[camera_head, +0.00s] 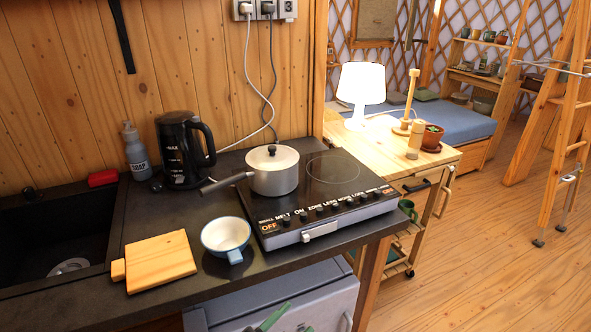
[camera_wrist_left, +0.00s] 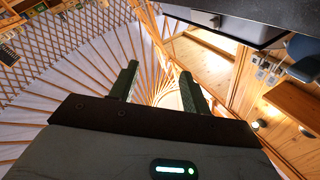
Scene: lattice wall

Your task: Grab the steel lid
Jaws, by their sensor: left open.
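The steel lid (camera_head: 262,159) sits on a steel saucepan (camera_head: 274,180) on the hob, with a small dark knob on its top. The saucepan's dark handle points left. My left gripper (camera_wrist_left: 158,72) is open in the left wrist view, with nothing between its two dark green fingers. In the head view, greenish tips that look like its fingers (camera_head: 288,320) show at the bottom edge, below and in front of the counter, well apart from the lid. The lid cannot be made out in the wrist view. My right gripper is not in view.
The hob (camera_head: 335,195) has a front row of knobs. A black kettle (camera_head: 183,150) and soap bottle (camera_head: 136,152) stand behind left. A white-blue cup (camera_head: 226,237) and wooden board (camera_head: 160,262) lie in front left. A lit lamp (camera_head: 361,85) stands on the wooden cart (camera_head: 390,155).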

